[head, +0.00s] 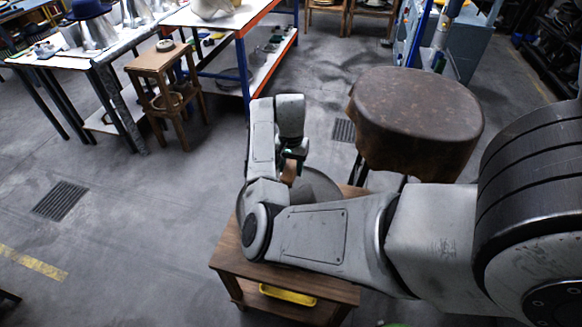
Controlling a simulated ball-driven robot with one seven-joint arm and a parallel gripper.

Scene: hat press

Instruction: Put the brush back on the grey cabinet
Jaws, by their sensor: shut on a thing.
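My arm reaches in from the right over a wooden stand (230,262). My gripper (291,158) is partly hidden by my own wrist links. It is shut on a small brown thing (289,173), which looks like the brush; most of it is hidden. It is held above or close to a grey round surface (320,186) on the stand; I cannot tell whether they touch. A blue-grey cabinet (473,45) stands at the upper right, well away from my gripper, beyond a brown covered round table.
The brown round table (418,112) stands right of my gripper. A wooden stool (160,68) and a workbench with metal hat forms (98,35) are at the upper left. A yellow tray (288,295) lies low in the stand. Floor is clear at left.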

